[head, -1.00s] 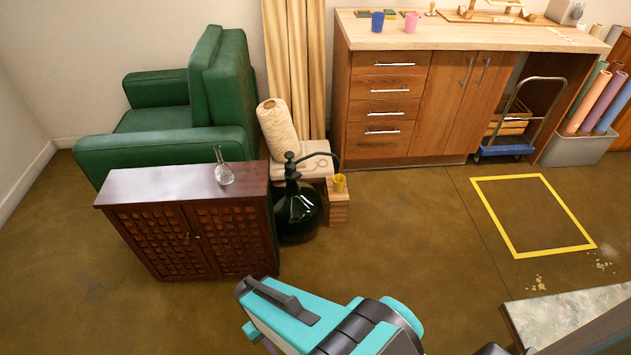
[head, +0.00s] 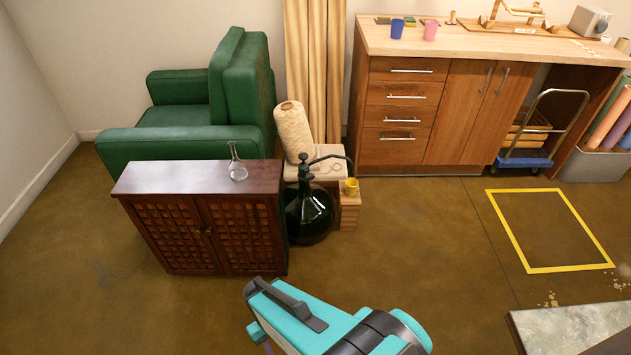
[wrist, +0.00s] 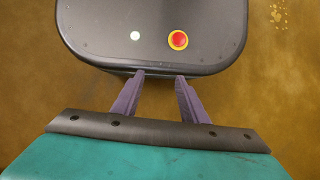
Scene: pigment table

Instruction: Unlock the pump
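The pump (head: 305,170) is a black pump head with a curved spout on a dark green glass bottle (head: 309,214). It stands on the floor between the dark wooden cabinet and a small wooden block stack. A yellow cup (head: 352,187) sits on the stack below the spout. I cannot make out the pump's lock at this size. My gripper (wrist: 158,90) shows in the wrist view with its two purple fingers apart and nothing between them. It is above my own base, away from the pump.
A dark wooden cabinet (head: 205,235) with a glass flask (head: 237,168) on top stands left of the pump. A cone of twine (head: 293,130) stands behind it. A green armchair (head: 195,115) is at the back left. The floor in front is clear. A stone-topped table (head: 570,328) is at lower right.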

